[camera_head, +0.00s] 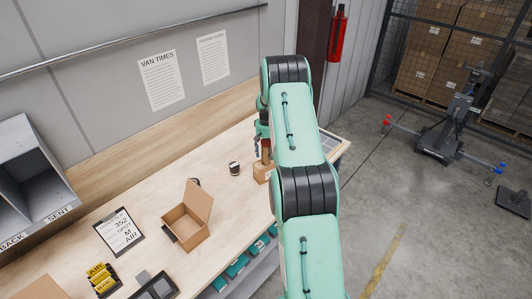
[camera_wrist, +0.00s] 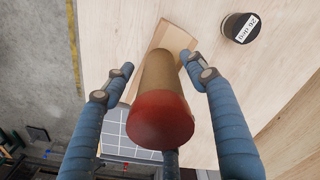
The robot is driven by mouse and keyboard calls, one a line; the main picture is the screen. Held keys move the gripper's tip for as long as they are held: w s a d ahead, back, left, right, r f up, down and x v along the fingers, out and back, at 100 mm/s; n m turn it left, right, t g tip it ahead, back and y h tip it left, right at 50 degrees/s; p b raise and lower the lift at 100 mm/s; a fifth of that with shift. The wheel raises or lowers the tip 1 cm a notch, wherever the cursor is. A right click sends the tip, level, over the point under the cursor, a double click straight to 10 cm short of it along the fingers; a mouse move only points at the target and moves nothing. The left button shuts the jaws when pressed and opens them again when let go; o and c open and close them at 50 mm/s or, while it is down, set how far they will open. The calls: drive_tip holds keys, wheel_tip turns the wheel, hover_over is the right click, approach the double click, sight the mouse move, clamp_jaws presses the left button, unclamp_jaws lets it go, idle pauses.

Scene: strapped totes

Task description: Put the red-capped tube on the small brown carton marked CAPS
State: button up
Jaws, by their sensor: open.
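The red-capped tube (camera_wrist: 160,112) is a brown cylinder, its red cap facing the camera in the wrist view. In the head view its brown body (camera_head: 266,154) looks upright, partly hidden by my arm. Its lower end appears to rest on the small brown carton (camera_head: 260,173), whose top also shows in the wrist view (camera_wrist: 177,38). No marking on the carton is readable. My gripper (camera_wrist: 156,65) is open, with one finger on each side of the tube and gaps visible beside it. In the head view my gripper (camera_head: 263,134) is mostly behind my arm.
A dark round container (camera_head: 234,168) with a white label stands left of the carton. An open cardboard box (camera_head: 188,226), a clipboard (camera_head: 119,232) and yellow AIR blocks (camera_head: 101,280) are farther left. A grey gridded panel (camera_wrist: 118,128) lies beside the carton. Bare wood surrounds the container.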

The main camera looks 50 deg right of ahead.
sight(266, 141)
wheel_tip(266, 141, up, 12)
drive_tip(key=shift+r+b, duration=0.1)
drive_tip(key=shift+b, duration=1)
